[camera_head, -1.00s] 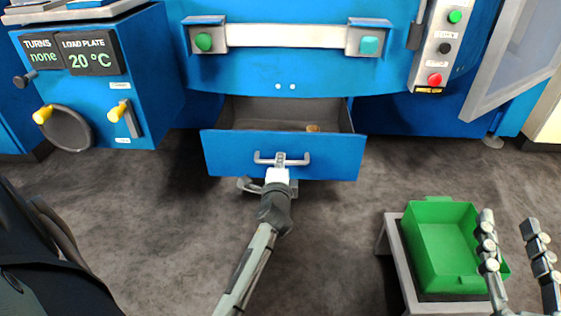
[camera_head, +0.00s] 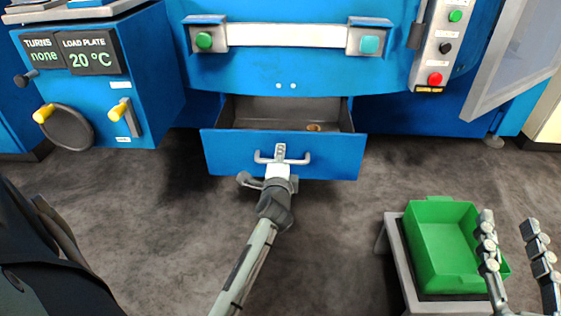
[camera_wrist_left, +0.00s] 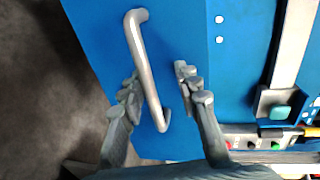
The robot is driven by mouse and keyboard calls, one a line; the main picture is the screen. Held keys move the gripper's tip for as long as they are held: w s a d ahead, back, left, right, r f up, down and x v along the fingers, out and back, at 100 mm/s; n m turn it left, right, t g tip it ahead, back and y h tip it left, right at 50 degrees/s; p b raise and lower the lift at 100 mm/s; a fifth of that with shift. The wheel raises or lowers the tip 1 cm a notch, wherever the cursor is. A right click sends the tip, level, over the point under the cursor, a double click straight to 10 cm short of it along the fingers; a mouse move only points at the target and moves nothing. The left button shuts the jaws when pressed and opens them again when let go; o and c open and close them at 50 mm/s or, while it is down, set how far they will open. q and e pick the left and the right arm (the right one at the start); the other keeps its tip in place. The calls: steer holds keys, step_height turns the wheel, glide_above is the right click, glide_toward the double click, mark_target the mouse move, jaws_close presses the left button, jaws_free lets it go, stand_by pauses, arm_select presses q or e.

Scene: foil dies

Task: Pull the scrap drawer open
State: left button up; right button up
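The scrap drawer (camera_head: 225,155) stands pulled out below the blue press, its grey inside showing. A small tan thing (camera_head: 313,127) lies in it. The drawer's handle (camera_head: 303,158) is a grey bar on the front; it also shows in the left wrist view (camera_wrist_left: 143,52). My left gripper (camera_head: 280,152) is at the handle's middle. In the left wrist view my left gripper (camera_wrist_left: 158,84) is open, with one finger on each side of the bar and a clear gap on the right side. My right gripper (camera_head: 509,222) is open and empty near the green bin.
A green bin (camera_head: 437,205) sits on a low stand (camera_head: 408,276) at the right. A blue cabinet with yellow-knobbed controls (camera_head: 140,70) stands at the left. A button panel (camera_head: 440,45) is at upper right. The grey floor before the drawer is clear.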

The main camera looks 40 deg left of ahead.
arm_select(q)
steer(key=o, duration=0.4)
steer(key=r, duration=0.7)
steer(key=shift+w+a+r, duration=0.15)
steer(key=shift+w+r, duration=0.2)
steer(key=shift+r, duration=0.05)
steer(key=shift+o, duration=0.2)
steer(key=shift+s+r, duration=0.1)
steer(key=shift+r, duration=0.5)
steer(key=shift+g, duration=0.4)
step_height(320, 180, down, 6)
steer(key=shift+r, duration=0.45)
steer(key=shift+c, duration=0.9)
steer(key=shift+s+d+f+p, duration=0.1)
steer(key=shift+s+d+p, duration=0.2)
steer(key=shift+s+p, duration=0.15)
steer(key=shift+c, duration=1.3)
steer(key=shift+s+d+p, duration=0.55)
steer(key=shift+s+d, duration=0.1)
steer(key=shift+s, duration=0.3)
steer(key=p, duration=0.2)
glide_toward(281, 140)
steer(key=shift+s+d+f+h, duration=0.2)
steer(key=shift+s+d, duration=0.15)
steer(key=shift+s, duration=0.35)
steer(key=shift+s+d+f+h, duration=0.1)
steer(key=shift+s+d+f, duration=0.1)
steer(key=shift+s+d, duration=0.35)
steer(key=shift+s+a, duration=0.15)
